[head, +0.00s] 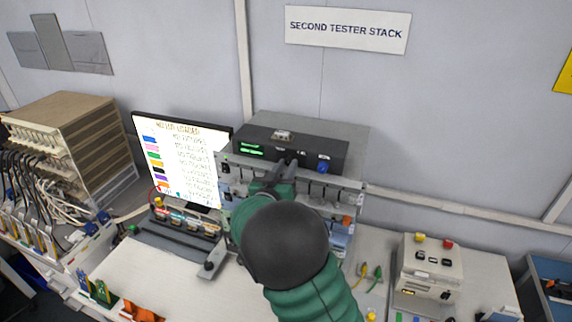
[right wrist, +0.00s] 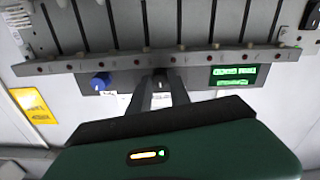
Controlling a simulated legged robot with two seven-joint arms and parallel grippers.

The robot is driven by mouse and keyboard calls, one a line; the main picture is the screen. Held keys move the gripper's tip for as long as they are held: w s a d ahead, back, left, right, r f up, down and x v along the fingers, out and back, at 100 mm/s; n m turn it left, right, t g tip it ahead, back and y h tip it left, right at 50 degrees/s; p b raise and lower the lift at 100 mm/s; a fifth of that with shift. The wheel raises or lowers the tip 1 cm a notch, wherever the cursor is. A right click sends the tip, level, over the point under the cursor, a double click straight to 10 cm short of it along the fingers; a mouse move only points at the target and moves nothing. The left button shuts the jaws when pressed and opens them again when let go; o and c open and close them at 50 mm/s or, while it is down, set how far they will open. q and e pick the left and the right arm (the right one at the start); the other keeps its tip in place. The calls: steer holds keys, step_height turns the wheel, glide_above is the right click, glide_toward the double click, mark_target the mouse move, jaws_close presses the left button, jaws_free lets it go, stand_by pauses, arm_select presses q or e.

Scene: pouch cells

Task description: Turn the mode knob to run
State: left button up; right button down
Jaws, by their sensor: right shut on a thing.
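The tester stack (head: 350,185) stands against the wall, with a dark unit on top. Its front carries green displays (head: 250,150) and a blue knob (head: 323,167). My right gripper (head: 286,168) reaches the panel between them, and my arm hides part of the stack. In the right wrist view the picture is turned over: the blue knob (right wrist: 100,82) is left and the green display (right wrist: 234,76) right. There the fingers (right wrist: 160,88) are shut on a small dark knob (right wrist: 160,73), taken as the mode knob. Its setting and label cannot be read. My left gripper is not in view.
A lit monitor (head: 180,155) stands left of the stack. A wooden rack with cables (head: 75,145) is far left. A beige box with colored buttons (head: 428,268) is at right. The white bench has free room at front left.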

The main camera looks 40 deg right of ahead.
steer(key=shift+r+n+p, duration=0.3)
steer(key=shift+n+p, duration=0.9)
steer(key=shift+p, duration=0.05)
steer(key=shift+f+n, duration=0.15)
steer(key=shift+n, duration=0.25)
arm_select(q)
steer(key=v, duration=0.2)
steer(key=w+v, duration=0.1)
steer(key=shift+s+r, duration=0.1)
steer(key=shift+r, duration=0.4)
arm_select(e)
steer(key=shift+f, duration=0.15)
steer(key=c, duration=1.6)
jaws_free()
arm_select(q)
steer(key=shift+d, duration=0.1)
arm_select(e)
steer(key=o, duration=0.4)
steer(key=shift+w+f, duration=0.1)
